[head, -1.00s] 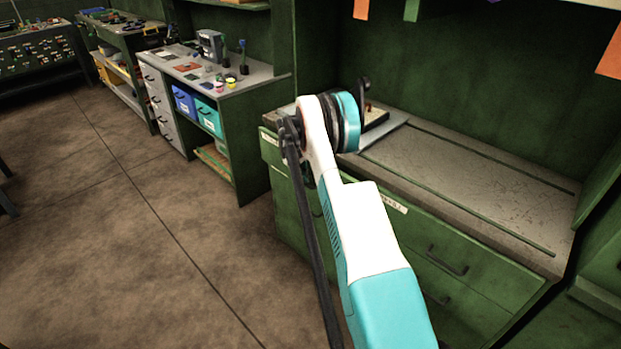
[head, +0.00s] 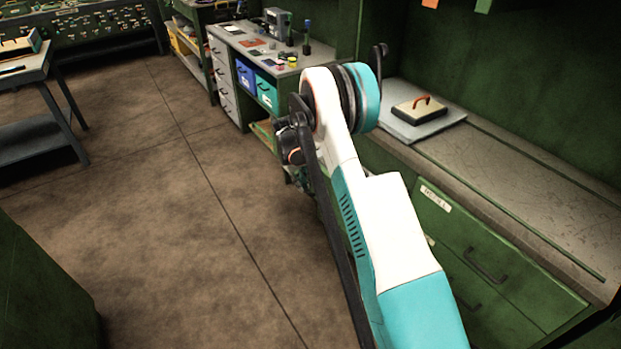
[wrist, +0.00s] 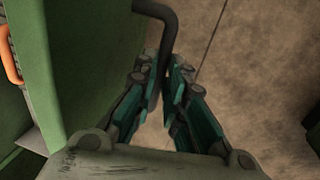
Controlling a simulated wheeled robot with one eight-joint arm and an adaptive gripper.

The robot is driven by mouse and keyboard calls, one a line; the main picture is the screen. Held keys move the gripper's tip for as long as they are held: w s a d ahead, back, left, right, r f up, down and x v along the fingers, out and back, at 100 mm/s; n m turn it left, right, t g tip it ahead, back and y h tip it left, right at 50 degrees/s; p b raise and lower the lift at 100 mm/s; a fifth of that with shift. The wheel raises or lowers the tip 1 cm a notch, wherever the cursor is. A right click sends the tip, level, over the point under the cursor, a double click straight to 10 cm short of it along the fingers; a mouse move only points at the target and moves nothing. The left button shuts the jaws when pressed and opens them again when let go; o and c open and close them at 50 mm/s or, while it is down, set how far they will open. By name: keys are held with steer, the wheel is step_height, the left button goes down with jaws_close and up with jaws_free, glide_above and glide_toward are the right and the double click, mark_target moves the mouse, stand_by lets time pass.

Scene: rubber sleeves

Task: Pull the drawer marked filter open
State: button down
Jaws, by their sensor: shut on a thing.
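In the wrist view my gripper (wrist: 166,85) is shut on a dark bent bar handle (wrist: 160,14). The handle stands beside a green front (wrist: 85,55), which fills the left of that view. No label shows on this front, so I cannot read its mark or tell how far it stands out. In the head view my own white and turquoise arm covers the left part of the green bench front, and the gripper is mostly hidden behind it. A green drawer (head: 490,265) to the right has a pale label (head: 435,199), too small to read surely, and looks closed.
On the bench top (head: 520,185) lies a board with a red-handled block (head: 420,108). A further bench carries blue and turquoise bins (head: 266,91). A table (head: 30,75) stands at the far left. The brown floor (head: 180,220) left of my arm is open.

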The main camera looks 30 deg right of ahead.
steer(key=shift+a, duration=0.45)
steer(key=c, duration=1.7)
jaws_free()
steer(key=shift+o, duration=0.2)
steer(key=shift+r, duration=0.1)
step_height(320, 180, up, 12)
steer(key=a, duration=0.2)
steer(key=shift+a+f, duration=0.15)
steer(key=shift+f, duration=0.05)
steer(key=shift+s, duration=0.1)
